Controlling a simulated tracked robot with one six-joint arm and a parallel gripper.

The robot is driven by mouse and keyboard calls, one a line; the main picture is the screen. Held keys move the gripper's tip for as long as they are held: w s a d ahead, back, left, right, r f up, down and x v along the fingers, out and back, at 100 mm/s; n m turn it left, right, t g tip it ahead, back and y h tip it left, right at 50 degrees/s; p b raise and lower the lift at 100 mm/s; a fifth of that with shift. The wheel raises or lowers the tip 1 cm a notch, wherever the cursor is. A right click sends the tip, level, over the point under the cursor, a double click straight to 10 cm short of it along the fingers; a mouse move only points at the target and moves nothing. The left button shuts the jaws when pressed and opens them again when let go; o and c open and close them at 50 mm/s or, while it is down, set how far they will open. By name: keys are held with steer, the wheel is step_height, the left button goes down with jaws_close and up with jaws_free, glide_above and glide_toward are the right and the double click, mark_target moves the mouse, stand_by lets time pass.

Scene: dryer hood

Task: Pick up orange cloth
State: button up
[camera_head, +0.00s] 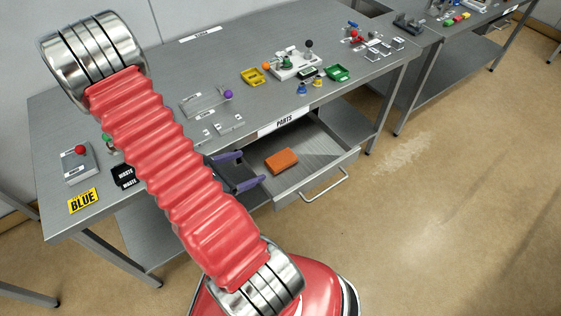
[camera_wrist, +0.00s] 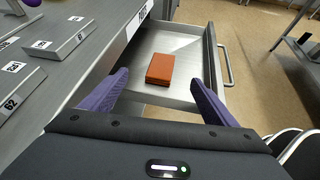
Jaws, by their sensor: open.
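The orange cloth (camera_head: 282,161) is a small folded block lying flat in the open metal drawer (camera_head: 318,181) labelled PARTS. In the wrist view the cloth (camera_wrist: 160,69) lies on the drawer floor, ahead of my fingertips and roughly between their lines. My gripper (camera_head: 243,170) has purple fingers and is at the left side of the drawer in the head view. In the wrist view my gripper (camera_wrist: 158,84) is open and empty, with its fingers spread wide. It does not touch the cloth.
The drawer hangs below a grey metal workbench (camera_head: 160,75). The drawer walls and front handle (camera_head: 327,186) surround the cloth. The drawer floor around it is bare.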

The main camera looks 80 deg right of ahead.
steer(key=f, duration=0.1)
steer(key=n, duration=0.1)
steer(key=s+f, duration=0.1)
steer(key=shift+d+f, duration=0.35)
steer(key=shift+s+d, duration=0.1)
steer(key=shift+s, duration=0.05)
glide_toward(279, 160)
steer(key=shift+x, duration=1.85)
steer(key=shift+s+d+r, duration=0.1)
steer(key=shift+d+r, duration=0.05)
steer(key=shift+r, duration=0.05)
steer(key=shift+f+x, duration=0.2)
steer(key=shift+x, duration=2.35)
steer(key=shift+c, duration=0.4)
steer(key=c, duration=1.2)
